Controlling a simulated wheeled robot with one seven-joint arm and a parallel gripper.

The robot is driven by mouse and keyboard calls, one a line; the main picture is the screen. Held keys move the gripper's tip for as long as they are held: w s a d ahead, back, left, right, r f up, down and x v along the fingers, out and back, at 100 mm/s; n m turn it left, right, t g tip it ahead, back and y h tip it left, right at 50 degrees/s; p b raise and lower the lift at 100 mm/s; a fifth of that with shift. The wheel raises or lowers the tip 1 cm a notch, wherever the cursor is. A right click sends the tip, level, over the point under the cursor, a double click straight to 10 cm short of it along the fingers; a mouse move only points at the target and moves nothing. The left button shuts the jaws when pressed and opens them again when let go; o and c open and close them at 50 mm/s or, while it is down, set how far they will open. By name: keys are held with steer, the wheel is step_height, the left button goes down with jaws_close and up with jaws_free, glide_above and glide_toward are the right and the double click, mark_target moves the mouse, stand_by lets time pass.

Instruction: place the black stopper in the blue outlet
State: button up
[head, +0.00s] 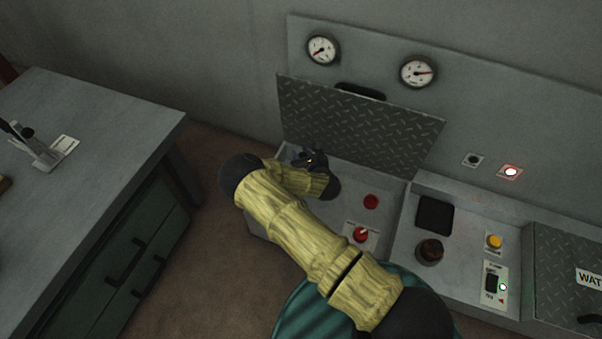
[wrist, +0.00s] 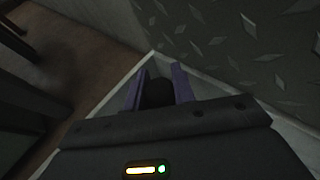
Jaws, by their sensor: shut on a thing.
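My gripper (wrist: 160,82) shows in the wrist view with two purple fingers shut on a dark rounded thing, which looks like the black stopper (wrist: 158,95). Most of the stopper is hidden between the fingers and behind the gripper body. In the head view my gripper (head: 312,159) is over the left end of the console, close under the raised patterned lid; the stopper is not clear there. I cannot make out the blue outlet in either view; the arm and gripper cover part of the left compartment.
The raised diamond-plate lid (head: 360,125) stands behind my gripper and also fills the upper right of the wrist view (wrist: 240,50). Red knobs (head: 371,202), a dark round knob (head: 429,252) and a yellow button (head: 494,241) are on the console. A grey desk (head: 90,140) stands left, across open floor.

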steer(key=shift+f+b, duration=0.65)
steer(key=shift+f, duration=1.15)
steer(key=shift+f+b, duration=1.25)
steer(key=shift+f, duration=0.6)
steer(key=shift+f, duration=0.35)
steer(key=shift+f+b, duration=0.25)
steer(key=shift+b, duration=0.1)
steer(key=o, duration=1)
steer(key=shift+c, duration=0.2)
